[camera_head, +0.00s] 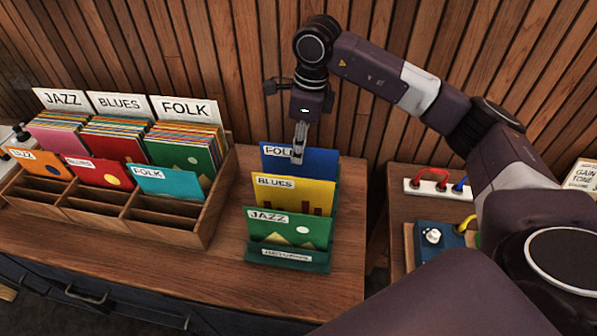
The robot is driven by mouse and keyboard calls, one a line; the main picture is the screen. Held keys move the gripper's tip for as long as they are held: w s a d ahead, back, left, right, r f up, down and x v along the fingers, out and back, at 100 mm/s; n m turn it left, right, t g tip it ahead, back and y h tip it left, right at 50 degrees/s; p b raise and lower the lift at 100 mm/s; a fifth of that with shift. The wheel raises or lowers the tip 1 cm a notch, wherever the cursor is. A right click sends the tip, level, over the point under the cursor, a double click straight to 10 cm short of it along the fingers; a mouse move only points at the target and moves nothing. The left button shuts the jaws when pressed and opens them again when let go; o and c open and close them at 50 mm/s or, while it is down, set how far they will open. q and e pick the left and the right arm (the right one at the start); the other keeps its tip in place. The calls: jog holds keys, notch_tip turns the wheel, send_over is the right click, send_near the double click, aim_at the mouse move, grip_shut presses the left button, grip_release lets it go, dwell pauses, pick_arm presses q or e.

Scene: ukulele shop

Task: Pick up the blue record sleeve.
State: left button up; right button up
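The blue record sleeve (322,163), with a white label reading "FOLK" partly covered, stands at the back of a small dark green holder (288,258). A yellow "BLUES" sleeve (292,197) and a green "JAZZ" sleeve (291,232) stand in front of it. My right gripper (299,152) points down at the blue sleeve's top edge, with a finger overlapping its front by the label. The fingers are seen nearly edge-on, so I cannot tell whether they are shut on the sleeve. My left gripper is not in view.
A slatted wood wall (225,60) rises close behind. A blue box with a knob (433,236) sits on a separate right-hand surface. Bare tabletop (215,285) lies in front.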

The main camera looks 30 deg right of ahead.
aim_at(299, 172)
jog(key=f+p, duration=0.1)
jog(key=f, duration=0.3)
jog(key=f+p, duration=0.1)
jog(key=f, duration=0.1)
jog(key=shift+w+a+p, duration=0.25)
jog(key=shift+a+p, duration=0.05)
jog(key=shift+p, duration=0.05)
jog(key=shift+r, duration=0.1)
grip_shut()
